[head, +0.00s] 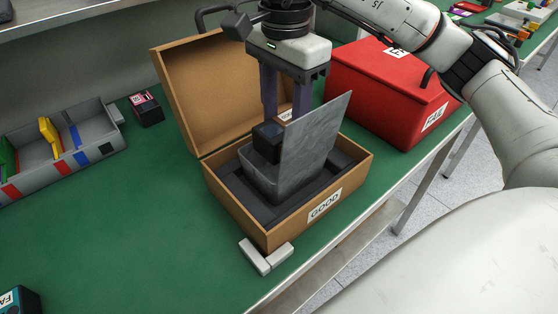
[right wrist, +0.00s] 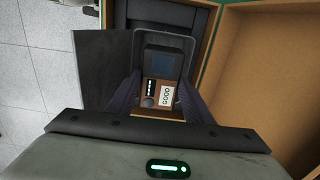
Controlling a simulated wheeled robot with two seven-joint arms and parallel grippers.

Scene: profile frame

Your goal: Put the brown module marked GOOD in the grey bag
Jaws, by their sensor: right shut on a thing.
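The module (head: 267,141) looks dark in the head view; the right wrist view shows its brown face with a white GOOD label (right wrist: 166,95) and a dark screen. My right gripper (head: 284,118) points down and is shut on the module, one finger on each side. The grey bag (head: 260,178) stands open inside a brown box (head: 275,233) labelled GOOD, its tall grey flap (head: 317,143) upright beside the module. The module is at the bag's mouth; how deep its lower end reaches is hidden. My left gripper is not in view.
The brown box's lid (head: 205,85) stands open behind. A red box (head: 383,95) is close on the right. A white angled block (head: 266,257) touches or nearly touches the box's front corner. A grey divided bin (head: 95,150) and dark module (head: 147,108) are left.

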